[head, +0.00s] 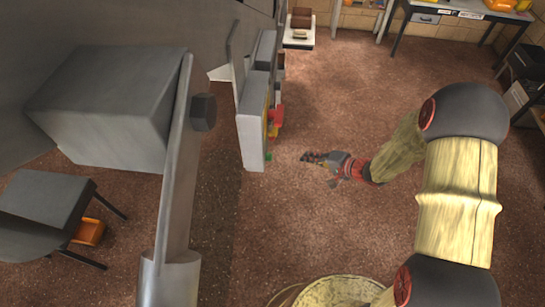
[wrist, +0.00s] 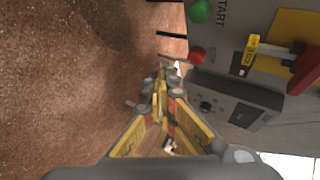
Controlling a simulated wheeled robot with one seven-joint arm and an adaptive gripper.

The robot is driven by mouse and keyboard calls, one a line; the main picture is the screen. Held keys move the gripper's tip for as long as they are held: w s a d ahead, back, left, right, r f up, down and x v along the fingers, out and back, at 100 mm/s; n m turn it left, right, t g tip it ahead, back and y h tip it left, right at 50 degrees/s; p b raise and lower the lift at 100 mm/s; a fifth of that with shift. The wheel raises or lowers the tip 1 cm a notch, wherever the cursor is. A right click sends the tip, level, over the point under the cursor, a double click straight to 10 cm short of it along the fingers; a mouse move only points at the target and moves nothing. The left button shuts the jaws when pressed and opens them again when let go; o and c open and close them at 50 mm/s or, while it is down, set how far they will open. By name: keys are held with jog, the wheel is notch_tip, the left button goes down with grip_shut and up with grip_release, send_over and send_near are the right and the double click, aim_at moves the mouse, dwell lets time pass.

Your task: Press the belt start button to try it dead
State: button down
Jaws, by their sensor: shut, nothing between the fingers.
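The green button (wrist: 200,11) beside the word START sits on a grey panel at the top of the wrist view. In the head view, the panel (head: 253,125) is a grey box seen nearly edge-on, with a small green spot (head: 268,157) low on its right face. A red button (wrist: 197,55) is below the green one in the wrist view. My gripper (wrist: 172,78) is shut and empty, its tips below and left of the red button. In the head view, my gripper (head: 308,157) is right of the panel, with a gap between them.
A red switch handle (wrist: 305,72) and a yellow tag (wrist: 250,50) stand out from the panel. A dark grey box (wrist: 235,98) with a small knob is close to the right of my fingers. Brown floor (head: 330,90) is open right of the panel.

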aim_at(270, 157)
jog(key=a, duration=0.8)
jog(key=shift+w+a+b, duration=0.15)
jog(key=shift+a+b, duration=0.2)
jog(key=shift+b, duration=0.05)
jog(key=shift+a+b, duration=0.2)
jog(key=shift+b, duration=0.15)
dwell(0.9)
jog(key=shift+a+b, duration=0.25)
jog(key=shift+b, duration=0.05)
jog(key=shift+a+b, duration=0.45)
jog(key=shift+b, duration=0.1)
dwell(0.7)
jog(key=shift+d, duration=0.1)
dwell(0.3)
jog(key=shift+d+b, duration=0.3)
jog(key=shift+d, duration=0.5)
